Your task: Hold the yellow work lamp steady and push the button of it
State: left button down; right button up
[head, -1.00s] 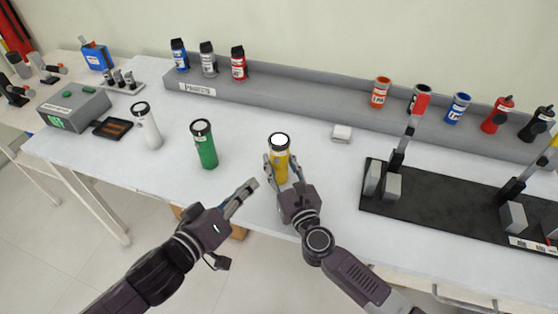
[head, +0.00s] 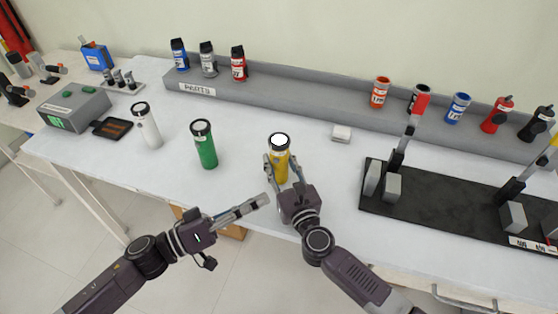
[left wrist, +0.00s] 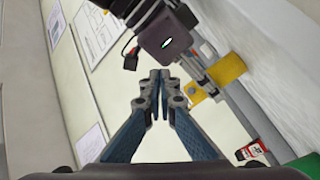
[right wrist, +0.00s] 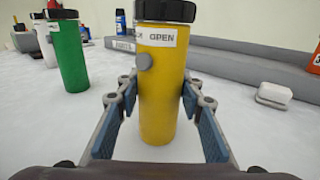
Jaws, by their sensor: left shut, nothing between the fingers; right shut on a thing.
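The yellow work lamp (head: 281,168) stands upright on the white table near its front edge, with a black cap and a bright top. In the right wrist view the yellow lamp (right wrist: 160,100) shows a label reading "OPEN" and a round grey button (right wrist: 144,62) on its side. My right gripper (head: 281,166) is shut on the lamp, one finger on each side. My left gripper (head: 266,199) is shut and empty, just left of the lamp and in front of it, pointing right. In the left wrist view its fingertips (left wrist: 155,80) are close together, and the lamp (left wrist: 226,69) shows beyond them.
A green lamp (head: 205,148) and a white lamp (head: 146,128) stand to the left. A grey parts rack (head: 300,95) runs along the back. A black board (head: 430,205) with levers lies at the right. A small white block (head: 341,133) lies behind the lamp.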

pick_arm(q)
jog(key=w+d, duration=0.2)
jog(key=w, duration=0.6)
jog(key=shift+w+d, duration=0.15)
jog(key=shift+w, duration=0.05)
dwell(1.3)
jog(key=shift+w+d, duration=0.15)
jog(key=shift+w, duration=0.25)
jog(key=shift+w, duration=0.25)
dwell(0.4)
jog(key=shift+s, duration=0.7)
jog(key=s+a, duration=0.2)
jog(key=s, duration=0.3)
jog(key=shift+s, duration=0.4)
